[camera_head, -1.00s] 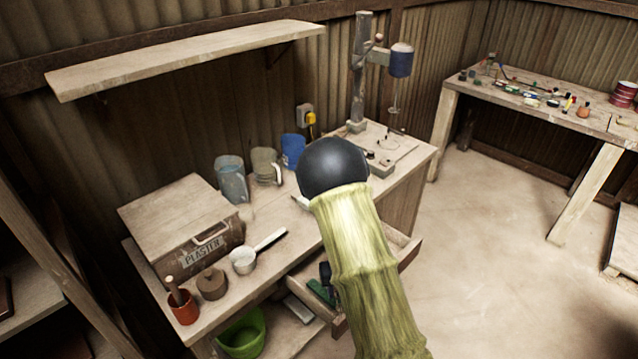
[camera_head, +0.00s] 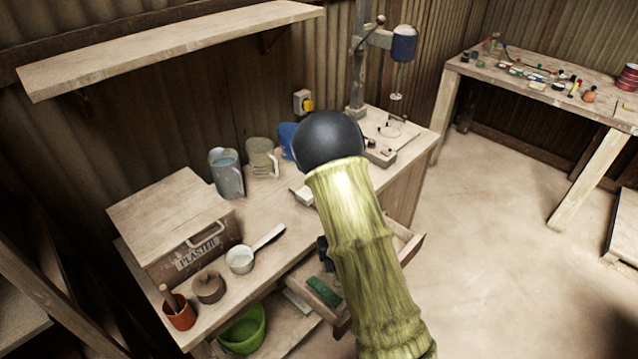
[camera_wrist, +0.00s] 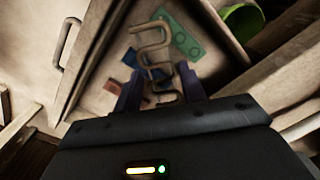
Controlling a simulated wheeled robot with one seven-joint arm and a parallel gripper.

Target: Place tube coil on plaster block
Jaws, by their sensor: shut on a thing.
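The tube coil (camera_wrist: 152,50) is a tan, bent, looping tube in the wrist view. My gripper (camera_wrist: 160,92) is shut on its near end, with one dark finger on each side. The coil's far loops stick out beyond the fingertips, over the inside of the open drawer. I cannot tell whether it touches the drawer floor. In the head view my arm hides the coil and most of the gripper. A pale block (camera_head: 303,194) lies on the bench, partly behind my arm; it may be the plaster block, but I cannot be sure.
The open drawer (camera_head: 405,250) holds a green piece (camera_wrist: 182,38), with blue and reddish pieces beside it. The bench carries a box labelled PLASTER (camera_head: 172,220), a white scoop (camera_head: 240,260), jugs (camera_head: 226,175) and a red pot (camera_head: 178,312). A green bucket (camera_head: 243,330) stands below.

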